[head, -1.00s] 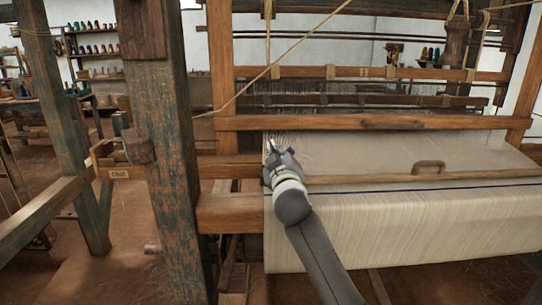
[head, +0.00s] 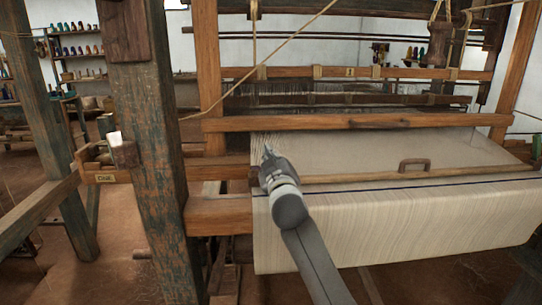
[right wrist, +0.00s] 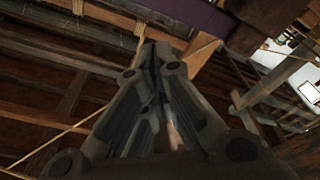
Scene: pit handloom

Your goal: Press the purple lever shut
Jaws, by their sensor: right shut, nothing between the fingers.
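I do not make out a purple lever in the head view. In the right wrist view a flat purple surface (right wrist: 195,14) shows at the top edge, cut off by the frame; I cannot tell whether it is the lever. My right gripper (head: 267,153) is over the left edge of the pale cloth (head: 400,213), below the loom's front crossbar (head: 320,123). It also shows in the right wrist view (right wrist: 153,46), its fingers together and empty, apart in the picture from the purple surface. My left gripper is not in view.
A thick wooden post (head: 150,170) stands left of my right arm. A cord (head: 270,70) slants across the loom's front. Shelves with coloured spools (head: 75,45) are at the back left. Brown floor lies below.

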